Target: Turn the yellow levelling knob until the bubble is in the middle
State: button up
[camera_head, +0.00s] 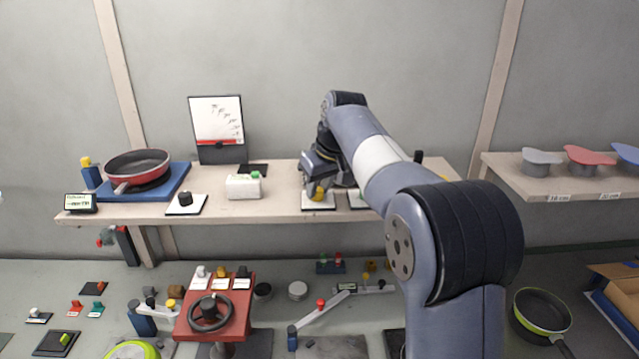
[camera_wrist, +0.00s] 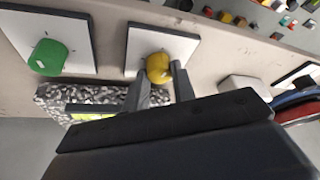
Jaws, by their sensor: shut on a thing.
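The yellow knob (camera_head: 318,194) sits on a white square plate on the shelf, and it also shows in the wrist view (camera_wrist: 158,67). My gripper (camera_wrist: 161,82) has one finger on each side of the knob and is shut on it; in the head view my gripper (camera_head: 318,182) comes down on the knob from above. In the wrist view a speckled slab (camera_wrist: 60,98) lies beside the knob's plate, with a green-yellow strip (camera_wrist: 90,113) on it, perhaps the level. My gripper hides part of it. I cannot make out a bubble.
A green knob (camera_wrist: 47,57) on a white plate is beside the yellow one. On the shelf (camera_head: 280,180) to the left stand a white box (camera_head: 243,187), a black knob (camera_head: 185,198) and a red pan (camera_head: 137,168). A red handwheel stand (camera_head: 240,318) is below.

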jog(key=shift+m, duration=0.3)
jog(key=o, duration=1)
jog(key=v, duration=1.1)
jog(key=shift+a+f, duration=0.1)
jog(key=shift+f, duration=0.05)
jog(key=x, duration=1)
jog(key=shift+w+f, duration=0.15)
jog(key=shift+f, duration=0.2)
jog(key=shift+n, duration=0.7)
